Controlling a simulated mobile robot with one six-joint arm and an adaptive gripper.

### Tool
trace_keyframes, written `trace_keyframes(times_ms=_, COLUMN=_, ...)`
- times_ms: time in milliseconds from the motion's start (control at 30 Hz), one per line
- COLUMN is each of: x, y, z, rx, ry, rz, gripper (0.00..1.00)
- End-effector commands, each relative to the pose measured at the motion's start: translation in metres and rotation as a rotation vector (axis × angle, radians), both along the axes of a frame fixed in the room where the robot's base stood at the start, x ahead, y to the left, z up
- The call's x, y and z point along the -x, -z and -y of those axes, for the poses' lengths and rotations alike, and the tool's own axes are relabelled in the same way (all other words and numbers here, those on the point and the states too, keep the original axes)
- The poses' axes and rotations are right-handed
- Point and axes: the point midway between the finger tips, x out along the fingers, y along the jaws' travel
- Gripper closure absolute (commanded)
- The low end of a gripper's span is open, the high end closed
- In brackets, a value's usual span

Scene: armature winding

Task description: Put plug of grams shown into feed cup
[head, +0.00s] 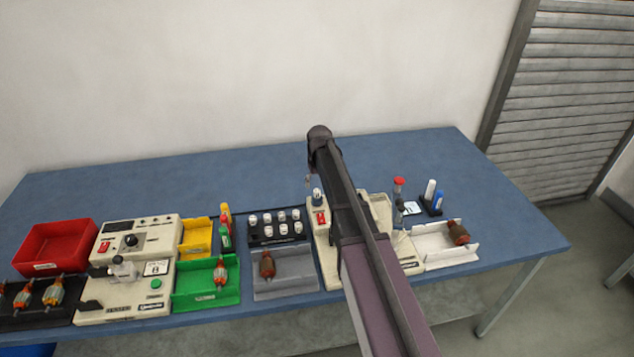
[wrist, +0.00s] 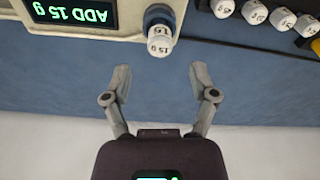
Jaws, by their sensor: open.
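In the wrist view, the display (wrist: 72,14) on the beige machine reads "ADD 15 g", upside down. A white plug (wrist: 160,47) marked 15 g sits at the mouth of the dark feed cup (wrist: 158,12) on the machine's edge. In the head view, the cup with its pale top (head: 317,196) stands left of my arm. My gripper (wrist: 158,77) is open and empty, its fingers apart and clear of the plug. In the head view my arm hides most of the gripper and part of the machine (head: 327,262).
A dark rack (head: 262,239) of several white plugs stands left of the machine and also shows in the wrist view (wrist: 305,45). A grey tray (head: 285,284) holds an armature. A white tray (head: 438,257) is at right. The blue table (head: 270,178) is clear behind.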

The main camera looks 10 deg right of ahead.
Motion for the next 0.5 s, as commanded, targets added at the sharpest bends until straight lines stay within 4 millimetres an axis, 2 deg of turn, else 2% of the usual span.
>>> trace_keyframes(times_ms=33, x=0.000, y=-0.009, z=0.000, rx=0.000, ry=0.000, rz=0.000, gripper=0.25)
trace_keyframes(times_ms=200, x=0.000, y=-0.023, z=0.000, rx=0.000, ry=0.000, rz=0.000, gripper=0.25)
trace_keyframes(times_ms=500, x=0.000, y=-0.039, z=0.000, rx=0.000, ry=0.000, rz=0.000, gripper=0.25)
